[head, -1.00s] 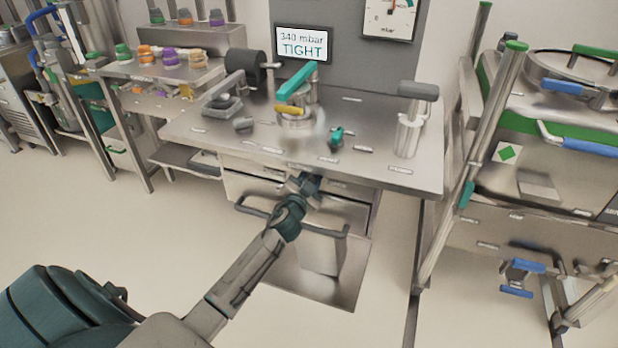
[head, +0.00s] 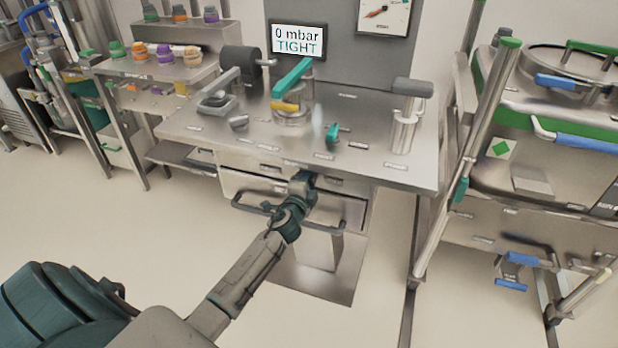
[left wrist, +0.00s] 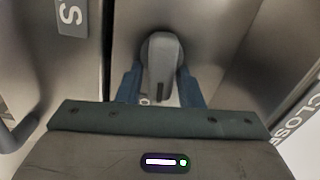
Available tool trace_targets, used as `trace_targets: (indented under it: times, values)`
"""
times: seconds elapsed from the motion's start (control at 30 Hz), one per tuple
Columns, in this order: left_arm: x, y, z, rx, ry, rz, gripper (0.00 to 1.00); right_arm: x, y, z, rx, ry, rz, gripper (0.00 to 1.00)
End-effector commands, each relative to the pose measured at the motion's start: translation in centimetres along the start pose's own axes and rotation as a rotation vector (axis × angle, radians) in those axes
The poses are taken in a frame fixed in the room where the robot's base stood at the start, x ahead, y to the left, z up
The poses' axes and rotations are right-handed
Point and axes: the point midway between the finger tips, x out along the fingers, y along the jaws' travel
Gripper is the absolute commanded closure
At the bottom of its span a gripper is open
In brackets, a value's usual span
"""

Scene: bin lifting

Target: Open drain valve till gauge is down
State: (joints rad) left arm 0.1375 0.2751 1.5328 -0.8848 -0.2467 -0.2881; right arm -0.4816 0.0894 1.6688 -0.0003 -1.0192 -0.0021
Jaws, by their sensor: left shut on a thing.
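The display (head: 299,41) behind the bench reads "0 mbar TIGHT". The dial gauge (head: 385,14), cut off by the top edge, has its needle pointing to the lower left. My left gripper (head: 301,184) is at the front edge of the bench, above the drawer handle. In the left wrist view my left gripper (left wrist: 161,92) is shut on a grey rounded lever, the drain valve handle (left wrist: 162,58). One finger is on each side of it. The valve body is mostly hidden. My right gripper is not in view.
The steel bench (head: 372,165) carries a teal lever (head: 292,77) over a round fitting and a grey-handled post (head: 404,120). A drawer handle bar (head: 252,208) lies just below my gripper. A "CLOSE" label (left wrist: 297,112) shows at the right. The floor left is clear.

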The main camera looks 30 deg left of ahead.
Motion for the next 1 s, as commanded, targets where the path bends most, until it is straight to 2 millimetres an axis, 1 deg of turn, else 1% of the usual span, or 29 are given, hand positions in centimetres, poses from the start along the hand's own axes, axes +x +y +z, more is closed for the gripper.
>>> trace_targets:
  times: [0.1, 0.33, 0.87, 0.9, 0.93, 1.0]
  values:
    - [-0.05, 0.26, 0.01, 0.059, 0.000, 0.003, 0.89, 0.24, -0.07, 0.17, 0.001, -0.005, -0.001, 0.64]
    - [-0.06, 0.43, 0.03, 0.130, 0.000, 0.003, 0.89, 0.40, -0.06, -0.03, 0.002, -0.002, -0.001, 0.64]
    - [-0.06, 0.49, 0.07, 0.151, 0.000, 0.003, 0.90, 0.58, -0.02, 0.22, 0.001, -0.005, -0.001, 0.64]
    - [-0.06, 0.49, 0.08, 0.151, -0.001, 0.003, 0.61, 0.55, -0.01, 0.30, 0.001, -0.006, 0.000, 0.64]
    - [-0.06, 0.49, 0.08, 0.151, -0.001, 0.003, 0.56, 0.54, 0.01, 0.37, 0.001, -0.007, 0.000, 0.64]
    - [-0.05, 0.45, 0.07, 0.151, 0.000, 0.003, 0.56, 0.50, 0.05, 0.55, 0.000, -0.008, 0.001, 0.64]
